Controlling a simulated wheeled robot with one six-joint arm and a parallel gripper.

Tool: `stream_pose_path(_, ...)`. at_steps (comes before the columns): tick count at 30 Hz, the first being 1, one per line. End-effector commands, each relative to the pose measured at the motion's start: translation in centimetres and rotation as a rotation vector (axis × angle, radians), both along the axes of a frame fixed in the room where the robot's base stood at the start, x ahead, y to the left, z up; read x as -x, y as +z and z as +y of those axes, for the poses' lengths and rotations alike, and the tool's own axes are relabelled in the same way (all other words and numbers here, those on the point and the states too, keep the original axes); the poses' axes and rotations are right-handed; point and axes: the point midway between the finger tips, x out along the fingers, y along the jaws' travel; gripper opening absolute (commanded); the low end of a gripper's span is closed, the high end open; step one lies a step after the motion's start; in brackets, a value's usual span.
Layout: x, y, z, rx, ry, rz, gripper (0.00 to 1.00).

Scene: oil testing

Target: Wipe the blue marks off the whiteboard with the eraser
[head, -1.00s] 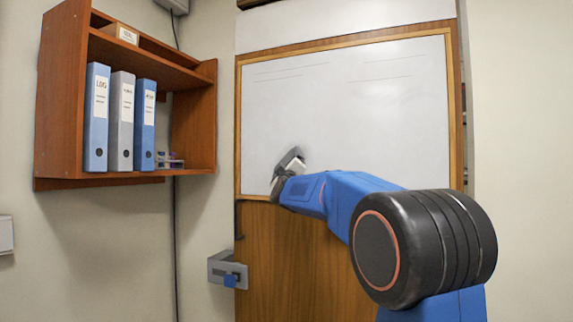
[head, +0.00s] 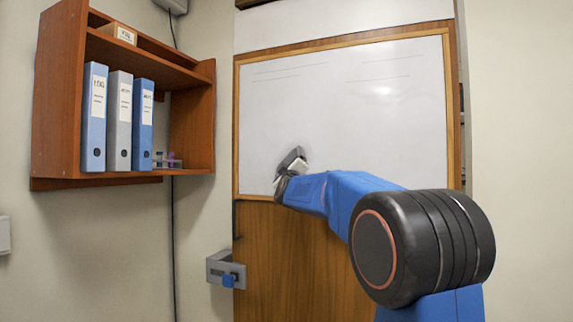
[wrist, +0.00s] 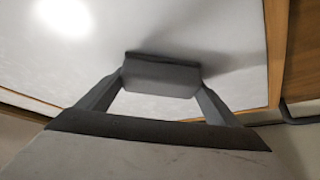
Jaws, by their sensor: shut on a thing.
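The whiteboard (head: 340,110) has a wooden frame and hangs on a wooden panel; it also fills the top of the wrist view (wrist: 215,30). Faint thin lines (head: 385,79) run across its upper part; I see no clear blue marks on the visible surface. My gripper (head: 291,162) is at the board's lower left. In the wrist view my gripper (wrist: 160,88) is shut on the grey eraser (wrist: 160,76), with a finger at each end. The eraser's dark far edge is against or very close to the board; I cannot tell which. My arm hides part of the lower board.
A wooden shelf (head: 58,100) with several binders (head: 119,120) and a small rack (head: 168,160) is on the left wall. A grey latch (head: 226,270) sits below the board's left corner.

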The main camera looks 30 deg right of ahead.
Motion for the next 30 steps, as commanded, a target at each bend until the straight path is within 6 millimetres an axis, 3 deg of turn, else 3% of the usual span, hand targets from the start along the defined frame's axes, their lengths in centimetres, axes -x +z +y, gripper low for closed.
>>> stream_pose_path(14,2.3,0.0,-1.7,0.000,-0.001,0.001,0.65)
stream_pose_path(30,0.0,-0.2,-0.6,-0.001,0.000,0.002,0.65)
